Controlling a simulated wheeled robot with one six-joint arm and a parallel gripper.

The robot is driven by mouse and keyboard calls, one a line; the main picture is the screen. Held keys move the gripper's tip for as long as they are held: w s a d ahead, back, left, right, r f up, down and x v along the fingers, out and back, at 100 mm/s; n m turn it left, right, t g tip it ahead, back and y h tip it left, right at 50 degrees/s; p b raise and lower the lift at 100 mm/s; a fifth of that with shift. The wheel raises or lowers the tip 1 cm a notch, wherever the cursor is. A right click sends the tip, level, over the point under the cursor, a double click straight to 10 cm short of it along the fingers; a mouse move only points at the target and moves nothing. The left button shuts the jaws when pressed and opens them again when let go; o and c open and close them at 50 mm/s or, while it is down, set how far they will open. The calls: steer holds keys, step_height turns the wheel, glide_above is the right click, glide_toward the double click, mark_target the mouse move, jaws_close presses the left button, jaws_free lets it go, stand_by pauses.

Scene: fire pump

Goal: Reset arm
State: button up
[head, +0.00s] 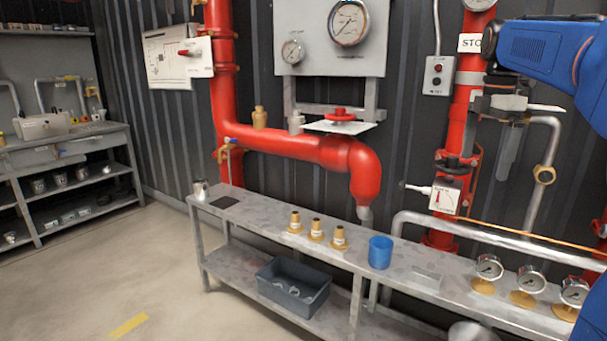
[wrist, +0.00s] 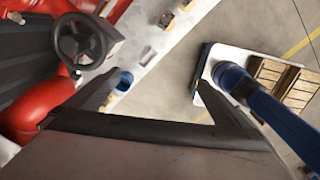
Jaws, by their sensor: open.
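My gripper (head: 528,130) hangs at the upper right in the head view, in front of the red standpipe and high above the bench. My blue arm comes in from the right edge. In the wrist view, the two dark fingers (wrist: 157,88) are spread wide with nothing between them. A blue cup (head: 380,252) stands on the metal bench (head: 262,222). It also shows in the wrist view (wrist: 125,81), beside the left finger. A dark handwheel (wrist: 82,42) is at the upper left there, apart from the fingers.
Brass fittings (head: 316,230) and loose gauges (head: 531,279) stand on the bench. A grey bin (head: 292,287) is on its lower shelf. Red pipes (head: 290,145) run along the wall. A red-handled valve (head: 340,115) sits above. The floor (head: 165,265) at left is clear.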

steer(key=s+a+f+m+t, duration=0.1)
steer(key=s+a+f+m, duration=0.3)
steer(key=s+f, duration=0.5)
steer(key=s+a+f+m+t, duration=0.2)
steer(key=s+a+f+m, duration=0.3)
steer(key=s+f+m, duration=0.3)
steer(key=s+a+f+m+t, duration=0.1)
steer(key=s+a+f+m, duration=0.3)
steer(key=s+f, duration=0.7)
steer(key=shift+s+a+m, duration=0.2)
steer(key=shift+a+m, duration=0.15)
steer(key=shift+m, duration=0.85)
